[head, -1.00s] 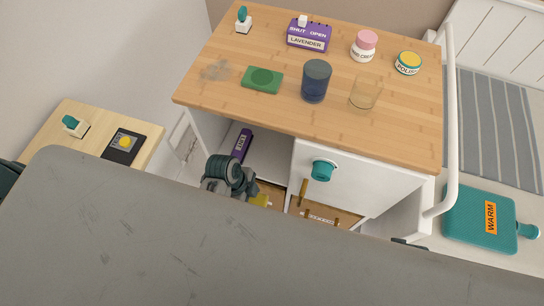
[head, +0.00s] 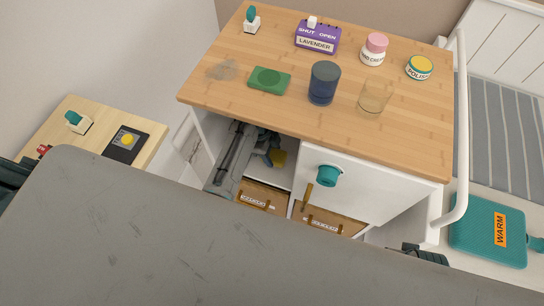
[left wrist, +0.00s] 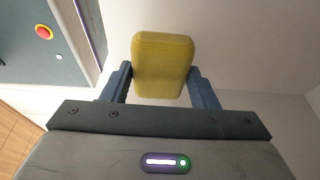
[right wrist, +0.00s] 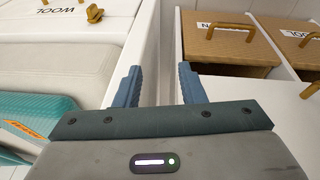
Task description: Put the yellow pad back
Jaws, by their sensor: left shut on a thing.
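The yellow pad (left wrist: 162,65) is a rounded block held between the fingers of my left gripper (left wrist: 160,72). I cannot tell whether the pad touches the shelf. My right gripper (right wrist: 160,72) is open and empty, beside the white cabinet side near the right of the cabinet.
The wooden top bears a blue cup (head: 324,83), a clear glass (head: 374,98), a green pad (head: 269,80), a purple lavender box (head: 317,38) and jars. A white door (head: 365,180) with a teal knob stands right of the compartment. Brown drawers (head: 263,197) lie below.

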